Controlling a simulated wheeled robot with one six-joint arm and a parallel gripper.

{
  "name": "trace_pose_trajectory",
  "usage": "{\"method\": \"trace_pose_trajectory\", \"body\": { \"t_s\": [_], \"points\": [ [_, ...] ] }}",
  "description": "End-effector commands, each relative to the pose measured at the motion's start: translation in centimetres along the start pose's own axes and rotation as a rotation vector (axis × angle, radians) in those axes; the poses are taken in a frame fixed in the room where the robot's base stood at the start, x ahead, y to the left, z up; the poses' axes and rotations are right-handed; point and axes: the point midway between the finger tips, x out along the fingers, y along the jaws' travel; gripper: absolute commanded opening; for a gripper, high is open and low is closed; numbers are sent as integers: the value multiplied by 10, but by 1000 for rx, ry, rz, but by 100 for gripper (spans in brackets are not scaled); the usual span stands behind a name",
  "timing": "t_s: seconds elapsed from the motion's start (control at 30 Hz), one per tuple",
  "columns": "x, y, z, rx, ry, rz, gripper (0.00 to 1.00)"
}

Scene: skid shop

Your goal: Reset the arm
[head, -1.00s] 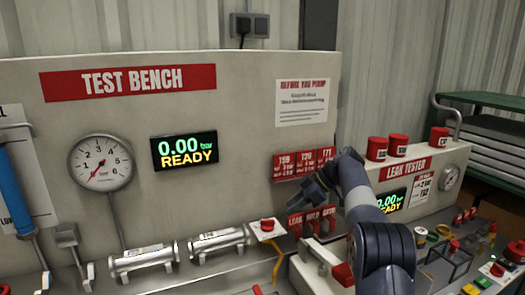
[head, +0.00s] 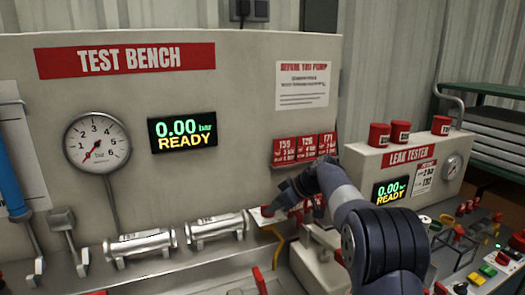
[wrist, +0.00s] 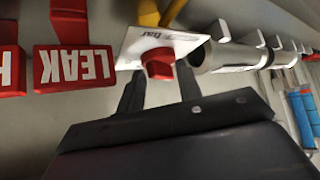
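My gripper (head: 272,208) is at the end of my dark grey arm, low over the bench by the small white plate. The wrist view shows the gripper (wrist: 158,84) open, its two dark fingers apart. A red button (wrist: 158,62) on a white plate (wrist: 180,42) shows between and beyond the fingertips. I cannot tell whether the fingers touch the plate. Nothing is held.
Red tags, one marked LEAK (wrist: 75,66), are beside the gripper. Two metal cylinders (head: 140,245) lie left of it. The test bench panel (head: 235,90) stands behind. The leak tester (head: 425,165) with red cups is right.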

Motion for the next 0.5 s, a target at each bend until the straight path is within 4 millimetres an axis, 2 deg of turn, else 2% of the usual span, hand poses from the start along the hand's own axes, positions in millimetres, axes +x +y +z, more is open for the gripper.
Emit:
{"method": "trace_pose_trajectory", "body": {
  "t_s": [0.5],
  "points": [
    [-2, -11, -5, 261, -1, 260, 34]
  ]
}}
